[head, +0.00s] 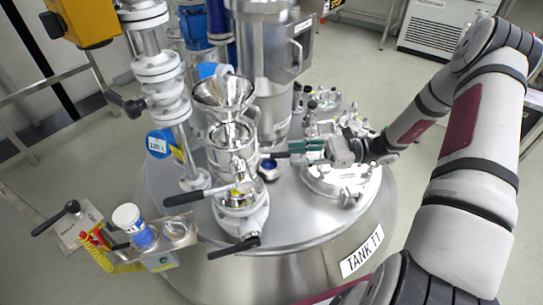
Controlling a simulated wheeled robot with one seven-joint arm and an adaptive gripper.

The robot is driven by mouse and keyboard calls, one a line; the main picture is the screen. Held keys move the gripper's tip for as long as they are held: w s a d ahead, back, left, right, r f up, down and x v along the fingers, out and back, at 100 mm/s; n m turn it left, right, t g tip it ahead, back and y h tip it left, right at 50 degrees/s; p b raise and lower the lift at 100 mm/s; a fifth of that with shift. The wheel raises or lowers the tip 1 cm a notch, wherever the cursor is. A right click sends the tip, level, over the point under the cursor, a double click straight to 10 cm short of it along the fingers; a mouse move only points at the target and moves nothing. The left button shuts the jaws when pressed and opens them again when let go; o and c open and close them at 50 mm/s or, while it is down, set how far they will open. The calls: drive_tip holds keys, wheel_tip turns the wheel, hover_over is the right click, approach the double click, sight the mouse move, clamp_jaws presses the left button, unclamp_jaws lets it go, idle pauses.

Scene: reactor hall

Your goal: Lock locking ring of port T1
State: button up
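A shiny steel port assembly (233,150) with a funnel (222,93) on top stands upright on the tank lid. A ring-like clamped band shows around its middle, but I cannot tell whether it is locked. A dark bar (272,155) sticks out from the right side of this band toward my gripper. My gripper (300,151), with green on its fingers, reaches in from the right at the height of the band. Its fingertips are at or very near the dark bar; contact is too small to tell. I cannot tell whether the fingers are open or shut.
The tank lid (300,228) carries a tall steel cylinder (262,70) behind the port and a flanged pipe (165,90) to its left. Black-handled valve levers (235,247) stick out in front. A side shelf (165,232) holds a blue-and-white container (133,225).

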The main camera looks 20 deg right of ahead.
sight(271, 156)
drive_tip(key=b+x, duration=0.1)
drive_tip(key=x, duration=0.6)
drive_tip(key=shift+a, duration=0.2)
drive_tip(key=shift+w, duration=0.1)
clamp_jaws()
